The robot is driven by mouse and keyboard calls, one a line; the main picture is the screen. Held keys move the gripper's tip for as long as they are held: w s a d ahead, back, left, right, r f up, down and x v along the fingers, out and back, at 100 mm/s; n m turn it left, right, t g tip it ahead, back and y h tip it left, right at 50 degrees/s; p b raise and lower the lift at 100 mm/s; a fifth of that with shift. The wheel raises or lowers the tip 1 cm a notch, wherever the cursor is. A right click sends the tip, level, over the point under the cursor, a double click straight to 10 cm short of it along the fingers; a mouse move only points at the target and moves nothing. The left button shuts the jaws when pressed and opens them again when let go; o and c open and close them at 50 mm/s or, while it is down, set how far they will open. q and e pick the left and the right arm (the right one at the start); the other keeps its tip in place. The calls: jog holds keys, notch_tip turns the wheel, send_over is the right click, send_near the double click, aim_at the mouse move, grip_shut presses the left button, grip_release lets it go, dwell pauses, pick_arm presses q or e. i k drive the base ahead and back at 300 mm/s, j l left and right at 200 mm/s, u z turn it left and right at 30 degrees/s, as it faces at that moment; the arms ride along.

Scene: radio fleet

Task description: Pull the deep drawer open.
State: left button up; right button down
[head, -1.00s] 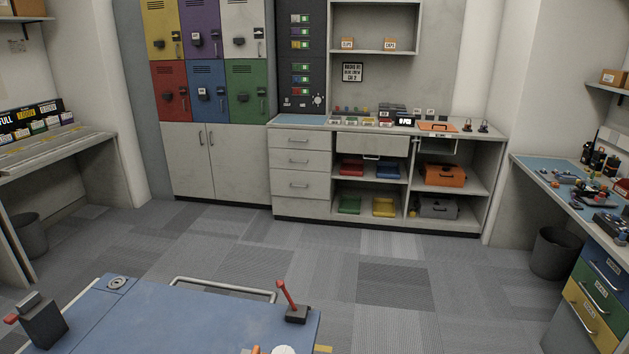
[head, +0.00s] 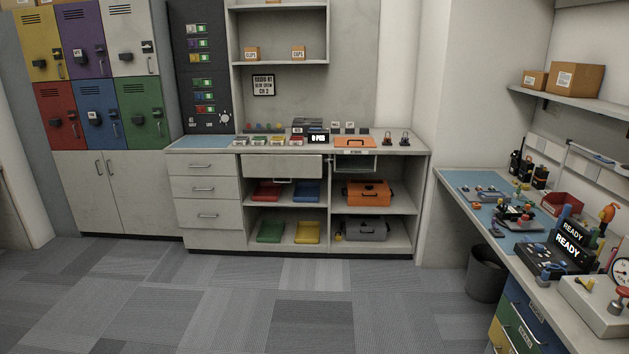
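No drawer is labelled as deep in a way I can read, so I cannot tell which one is meant. The back counter holds a stack of pale grey drawers (head: 205,202) at its left, all shut, with bar handles on the upper ones. Right of it, a wider drawer front (head: 282,167) sits under the worktop and seems to stand a little proud of the cabinet. Under the right desk, a blue drawer (head: 523,303) and a yellow drawer (head: 500,335) show, partly cut off by the frame edge. Neither of my grippers is in view.
The carpet (head: 255,295) before the counter is clear. A dark bin (head: 486,274) stands beside the right desk (head: 478,190). Open shelves hold red, blue, green and yellow trays, an orange case (head: 368,194) and a grey case (head: 367,231). Lockers (head: 98,115) stand at left.

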aim_at(191, 214)
jog(key=i+l+u, duration=0.1)
jog(key=i, duration=0.5)
jog(key=i+l+u, duration=0.1)
jog(key=i, duration=0.5)
jog(key=i+l+u, duration=0.1)
jog(key=i, duration=0.5)
jog(key=l, duration=0.1)
